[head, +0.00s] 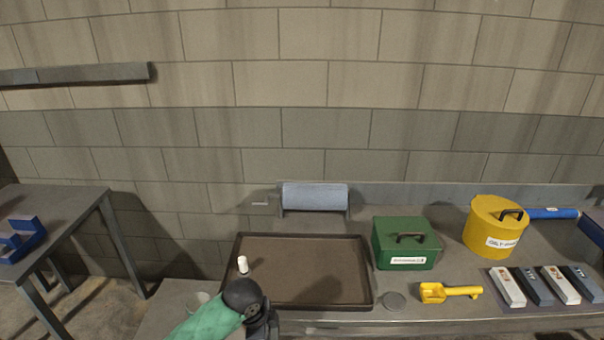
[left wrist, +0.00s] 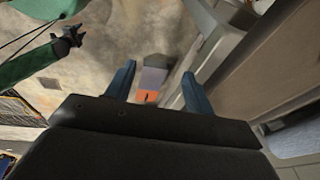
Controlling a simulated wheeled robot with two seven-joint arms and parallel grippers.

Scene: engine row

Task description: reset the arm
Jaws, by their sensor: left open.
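My left arm, in a green sleeve, comes in from the lower left in the head view. Its dark wrist and hand (head: 262,318) are at the front edge of the brown tray, with the fingertips hidden. Another green arm with a black gripper (left wrist: 68,42) shows at the upper left of that view, apparently my right one. Its jaws are too small to read.
The brown tray (head: 318,300) holds a small white cylinder (head: 242,264). A side table (head: 62,202) stands at left, across a floor gap.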

